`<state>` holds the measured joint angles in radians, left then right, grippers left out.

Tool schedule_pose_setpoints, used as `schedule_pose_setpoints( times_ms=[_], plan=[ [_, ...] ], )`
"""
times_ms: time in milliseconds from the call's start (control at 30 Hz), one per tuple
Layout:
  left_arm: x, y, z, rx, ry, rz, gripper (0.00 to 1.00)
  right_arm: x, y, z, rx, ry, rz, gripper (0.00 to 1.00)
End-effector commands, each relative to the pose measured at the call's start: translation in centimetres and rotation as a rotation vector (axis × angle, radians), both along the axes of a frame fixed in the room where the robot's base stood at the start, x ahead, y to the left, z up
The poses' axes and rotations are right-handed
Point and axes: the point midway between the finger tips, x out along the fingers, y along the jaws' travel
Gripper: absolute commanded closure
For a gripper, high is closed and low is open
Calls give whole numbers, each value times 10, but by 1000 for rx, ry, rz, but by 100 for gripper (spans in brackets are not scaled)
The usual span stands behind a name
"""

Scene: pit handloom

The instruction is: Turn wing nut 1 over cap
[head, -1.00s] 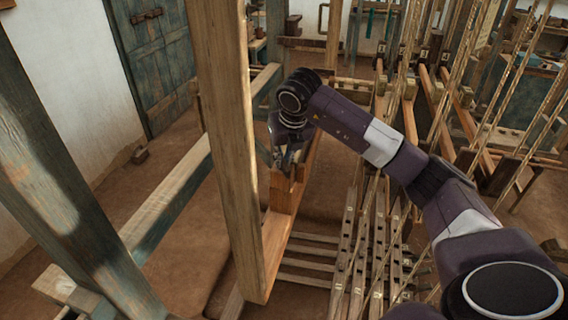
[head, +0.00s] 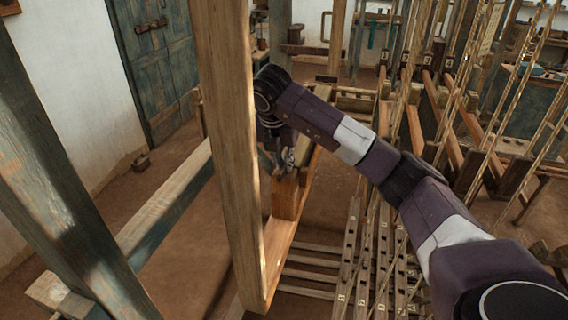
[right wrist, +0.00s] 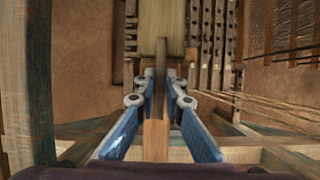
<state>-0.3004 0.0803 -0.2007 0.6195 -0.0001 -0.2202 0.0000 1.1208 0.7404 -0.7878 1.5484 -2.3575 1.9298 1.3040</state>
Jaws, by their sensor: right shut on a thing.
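My right gripper (head: 284,168) is low over the top of an upright wooden block (head: 286,200), just right of the tall post. In the right wrist view its blue fingers (right wrist: 161,78) are closed on a thin, dark wooden piece (right wrist: 161,55), seen edge-on, which seems to be wing nut 1. A wider pale wooden beam (right wrist: 161,22) lies beyond the fingertips, probably the cap. A lighter wooden strip (right wrist: 155,140) shows between the fingers. The nut's exact angle and its thread are hidden. My left gripper is not in view.
The tall wooden post (head: 228,150) stands close left of my right gripper. A slanting beam (head: 170,215) crosses behind it. Slatted wooden bars (head: 365,255) and cords (head: 455,85) are to the right. Bare earth floor (head: 325,205) shows between.

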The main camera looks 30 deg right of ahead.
Motion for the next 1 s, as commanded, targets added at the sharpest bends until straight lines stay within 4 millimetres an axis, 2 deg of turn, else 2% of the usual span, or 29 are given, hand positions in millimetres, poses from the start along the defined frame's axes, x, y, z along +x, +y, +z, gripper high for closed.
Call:
schedule_pose_setpoints(
  times_ms=[400, 433, 600, 867, 1000],
  plan=[
    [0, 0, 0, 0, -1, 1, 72, 2, -2, 4, -2, -13, -14, 100],
    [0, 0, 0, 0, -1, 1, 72, 2, -2, 4, -2, -13, -14, 90],
    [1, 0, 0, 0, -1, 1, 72, 2, -2, 3, -2, -9, -12, 73],
    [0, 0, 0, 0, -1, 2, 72, 1, -1, 2, -1, -5, -8, 73],
    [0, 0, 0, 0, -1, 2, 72, -1, 3, 12, 0, -8, -7, 73]
  ],
)
